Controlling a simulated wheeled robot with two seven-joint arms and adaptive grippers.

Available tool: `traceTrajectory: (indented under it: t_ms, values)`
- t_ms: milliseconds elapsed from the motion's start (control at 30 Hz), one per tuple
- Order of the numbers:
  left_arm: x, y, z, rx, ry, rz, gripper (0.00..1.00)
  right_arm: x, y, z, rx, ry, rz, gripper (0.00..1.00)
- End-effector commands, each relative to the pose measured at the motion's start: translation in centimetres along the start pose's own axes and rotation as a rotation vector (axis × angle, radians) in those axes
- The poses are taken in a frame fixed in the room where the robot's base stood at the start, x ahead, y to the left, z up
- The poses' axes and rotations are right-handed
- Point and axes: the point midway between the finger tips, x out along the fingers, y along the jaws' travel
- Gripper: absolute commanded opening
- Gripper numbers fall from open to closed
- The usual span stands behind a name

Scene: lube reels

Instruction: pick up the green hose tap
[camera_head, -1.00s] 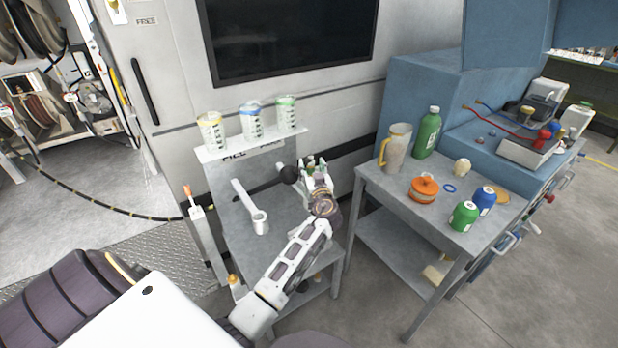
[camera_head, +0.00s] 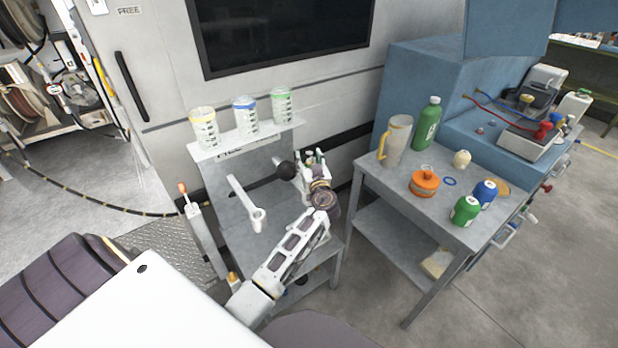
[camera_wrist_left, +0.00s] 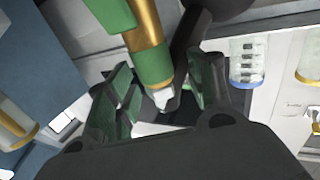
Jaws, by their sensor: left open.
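The green hose tap (camera_wrist_left: 148,45) shows in the left wrist view as a green and gold-brown tube with a pale tip, entering from the top. My left gripper (camera_wrist_left: 165,88) is open, with one finger on each side of the tap's lower end. I cannot tell whether either finger touches it. In the head view my left gripper (camera_head: 313,162) reaches over the back of the grey stand and largely hides the tap. My right gripper is not in view.
The grey stand (camera_head: 232,160) carries a white wrench-like part (camera_head: 246,203) and a shelf with three clear measuring cups (camera_head: 245,118). A grey table (camera_head: 385,175) to the right holds a jug (camera_head: 398,142), an orange pot (camera_head: 425,183) and several bottles. A dark screen (camera_head: 280,35) is behind.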

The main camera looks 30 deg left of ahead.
Motion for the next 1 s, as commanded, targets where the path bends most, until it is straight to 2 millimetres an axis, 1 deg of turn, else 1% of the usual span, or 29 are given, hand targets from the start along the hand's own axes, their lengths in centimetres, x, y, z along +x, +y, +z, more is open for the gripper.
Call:
traceTrajectory:
  t_ms: [133, 400, 533, 767, 1000]
  values:
    - [0.0, 0.0, 0.0, 0.000, 0.000, 0.000, 0.52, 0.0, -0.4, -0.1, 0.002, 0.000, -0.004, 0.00]
    - [0.0, 0.0, 0.0, 0.000, 0.000, 0.000, 0.17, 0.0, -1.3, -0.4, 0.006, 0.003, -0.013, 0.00]
    - [0.0, 0.0, 0.0, 0.000, 0.000, 0.000, 0.00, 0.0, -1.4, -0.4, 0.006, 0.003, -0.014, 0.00]
    - [0.0, 0.0, 0.0, 0.000, 0.000, 0.000, 0.00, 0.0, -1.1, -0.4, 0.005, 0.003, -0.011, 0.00]
    - [0.0, 0.0, -0.2, -0.001, 0.002, 0.000, 0.00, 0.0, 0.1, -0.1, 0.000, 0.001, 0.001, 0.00]
